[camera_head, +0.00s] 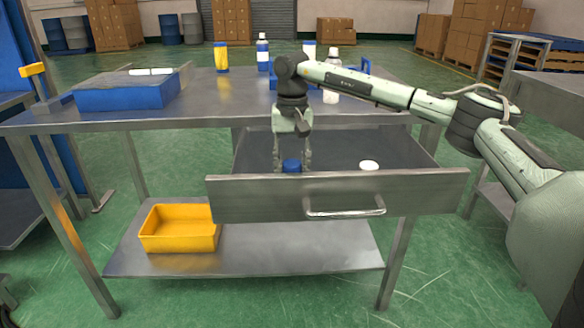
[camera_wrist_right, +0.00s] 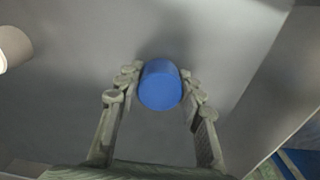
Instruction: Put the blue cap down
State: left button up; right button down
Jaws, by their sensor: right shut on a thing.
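The blue cap (camera_head: 291,166) is at the open drawer of the metal table, just behind the drawer's front panel (camera_head: 250,198). My right gripper (camera_head: 292,160) reaches down into the drawer from above, with its fingers on both sides of the cap. In the right wrist view the blue cap (camera_wrist_right: 160,85) sits between the fingertips of my right gripper (camera_wrist_right: 160,88), which is shut on it. The grey drawer floor lies below it; I cannot tell whether the cap touches it. My left gripper is not in view.
A white cap (camera_head: 368,166) lies in the drawer to the right, and it also shows in the wrist view (camera_wrist_right: 14,48). Bottles (camera_head: 263,52) and a blue tray (camera_head: 125,97) stand on the tabletop. A yellow bin (camera_head: 180,238) sits on the lower shelf.

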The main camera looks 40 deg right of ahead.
aim_at(292, 163)
jog(key=c, duration=1)
grip_release()
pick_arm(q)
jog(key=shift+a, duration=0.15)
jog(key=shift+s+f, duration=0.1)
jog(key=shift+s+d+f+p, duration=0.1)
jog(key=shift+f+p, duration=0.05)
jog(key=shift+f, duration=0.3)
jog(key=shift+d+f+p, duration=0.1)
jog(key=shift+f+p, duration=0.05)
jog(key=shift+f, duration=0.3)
pick_arm(e)
notch_tip(292, 163, up, 13)
jog(key=shift+r, duration=0.1)
